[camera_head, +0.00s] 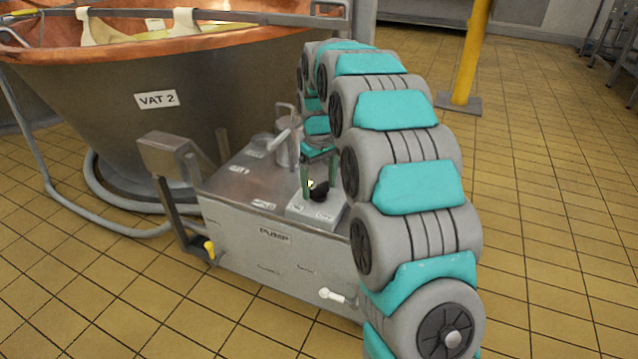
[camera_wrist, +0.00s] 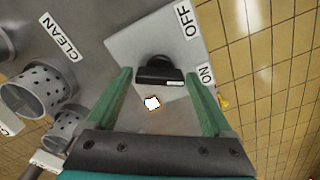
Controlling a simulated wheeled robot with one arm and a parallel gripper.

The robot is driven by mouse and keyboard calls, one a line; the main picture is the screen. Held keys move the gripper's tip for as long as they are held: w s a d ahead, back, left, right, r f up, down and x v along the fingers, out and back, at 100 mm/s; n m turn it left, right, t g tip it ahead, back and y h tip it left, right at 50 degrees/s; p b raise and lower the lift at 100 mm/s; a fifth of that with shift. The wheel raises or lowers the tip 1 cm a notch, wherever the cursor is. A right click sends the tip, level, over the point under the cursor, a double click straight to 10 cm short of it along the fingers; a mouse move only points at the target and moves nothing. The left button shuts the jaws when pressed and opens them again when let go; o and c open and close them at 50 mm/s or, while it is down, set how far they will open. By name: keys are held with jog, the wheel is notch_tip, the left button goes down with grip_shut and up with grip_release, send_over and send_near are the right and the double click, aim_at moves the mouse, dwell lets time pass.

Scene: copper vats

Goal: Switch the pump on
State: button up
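The pump (camera_head: 240,240) is a grey metal box labelled PUMP, standing in front of VAT 2. On its top, a light plate (camera_head: 297,208) carries a black switch knob (camera_head: 318,192). In the wrist view the knob (camera_wrist: 158,73) has a white mark near its right end, and the plate (camera_wrist: 125,42) has OFF at its upper right and ON at its right. My gripper (camera_wrist: 158,77) is open, its green fingers on either side of the knob with gaps visible; it also shows in the head view (camera_head: 319,186). Whether the fingers reach down beside the knob is unclear.
The copper vat, VAT 2 (camera_head: 200,100), stands behind the pump. Perforated metal cylinders (camera_wrist: 35,90) and a CLEAN label (camera_wrist: 58,38) are left of the knob. A small bright white spot (camera_wrist: 152,103) shows below it. A yellow post (camera_head: 470,55) stands on the tiled floor, clear at right.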

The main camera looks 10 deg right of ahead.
aim_at(319, 185)
jog(key=shift+o, duration=0.9)
jog(key=shift+r, duration=0.1)
notch_tip(319, 185, up, 6)
jog(key=shift+w+r, duration=0.1)
jog(key=shift+r, duration=0.7)
